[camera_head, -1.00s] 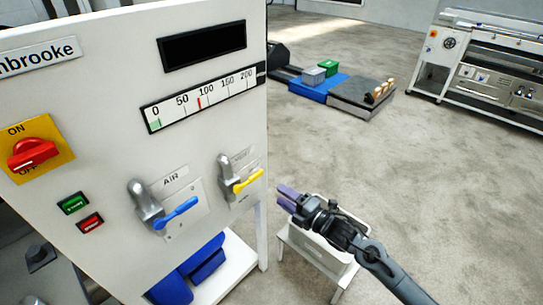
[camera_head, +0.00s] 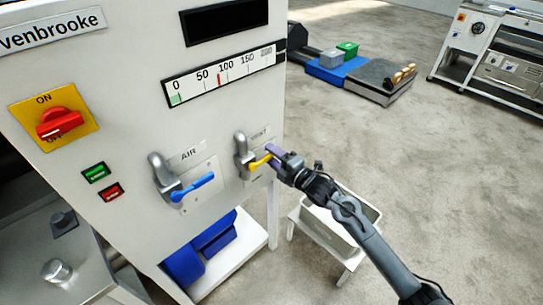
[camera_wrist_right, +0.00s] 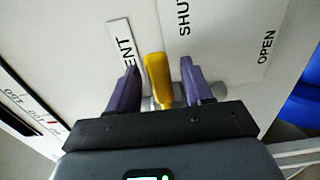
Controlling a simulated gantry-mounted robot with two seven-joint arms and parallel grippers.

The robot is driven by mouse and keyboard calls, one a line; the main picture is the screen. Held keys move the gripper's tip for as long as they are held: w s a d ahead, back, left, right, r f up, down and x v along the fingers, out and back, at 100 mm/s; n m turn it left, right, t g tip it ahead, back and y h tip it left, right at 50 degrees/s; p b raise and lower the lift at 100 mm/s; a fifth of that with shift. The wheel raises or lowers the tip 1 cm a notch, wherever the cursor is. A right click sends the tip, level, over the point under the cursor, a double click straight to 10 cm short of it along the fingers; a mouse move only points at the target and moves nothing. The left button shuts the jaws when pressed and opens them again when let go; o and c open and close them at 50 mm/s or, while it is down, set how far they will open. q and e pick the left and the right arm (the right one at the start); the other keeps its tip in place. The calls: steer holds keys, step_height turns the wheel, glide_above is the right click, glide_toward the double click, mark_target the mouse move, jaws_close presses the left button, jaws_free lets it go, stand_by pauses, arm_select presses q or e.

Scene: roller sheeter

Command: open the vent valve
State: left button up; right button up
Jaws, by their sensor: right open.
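The vent valve's yellow lever (camera_head: 259,162) sits on its grey metal body (camera_head: 241,150) at the right side of the white panel. My right gripper (camera_head: 275,153) is at the lever's outer end. In the right wrist view the yellow lever (camera_wrist_right: 158,78) stands between the two purple fingers of my open right gripper (camera_wrist_right: 157,88), with gaps on both sides. A label with SHUT and OPEN (camera_wrist_right: 230,35) lies beside the lever on the panel. The lever's base is partly hidden by the gripper. My left gripper is not in view.
The AIR valve with a blue lever (camera_head: 193,189) is left of the vent valve. A red rotary switch (camera_head: 60,124) and green and red buttons are further left. A white stand with a tray (camera_head: 318,237) is below my right arm. Open floor lies to the right.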

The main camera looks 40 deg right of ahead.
steer(key=shift+w, duration=0.45)
jaws_close()
